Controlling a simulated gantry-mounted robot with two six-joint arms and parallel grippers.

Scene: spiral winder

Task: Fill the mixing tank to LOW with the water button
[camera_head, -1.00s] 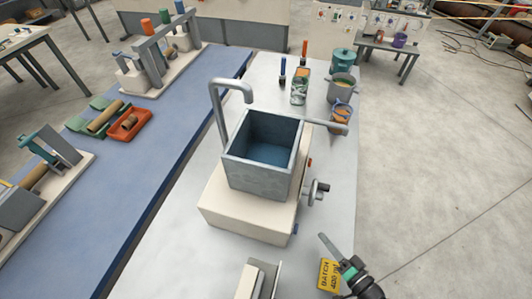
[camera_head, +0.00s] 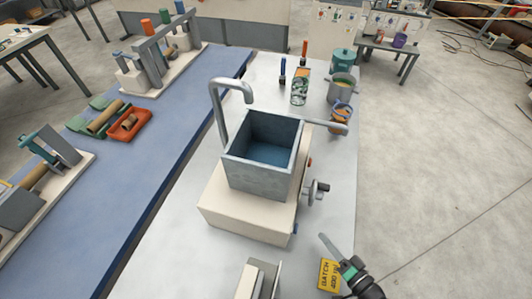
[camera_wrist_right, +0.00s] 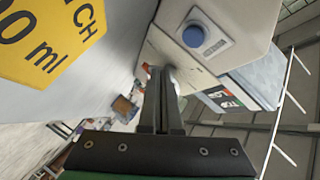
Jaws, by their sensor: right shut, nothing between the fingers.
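The mixing tank (camera_head: 236,175) is an open grey square box on a cream base (camera_head: 240,222), with a grey bent spout (camera_head: 218,100) over its left side. Its inside looks dark blue, and I cannot tell the water level or any LOW mark. A round blue button (camera_wrist_right: 197,33) sits on a pale plate on the base in the right wrist view, with a small unreadable label. It shows as a small blue spot in the head view (camera_head: 295,228). My right gripper (camera_head: 322,237) is shut and empty, in front of and apart from the button. My left gripper is out of view.
A yellow BATCH 400 ml sign (camera_head: 328,275) stands close beside my right gripper. A crank handle (camera_head: 318,190) sticks out from the base's right side. Several containers, including an orange-filled cup (camera_head: 341,118), stand behind the tank.

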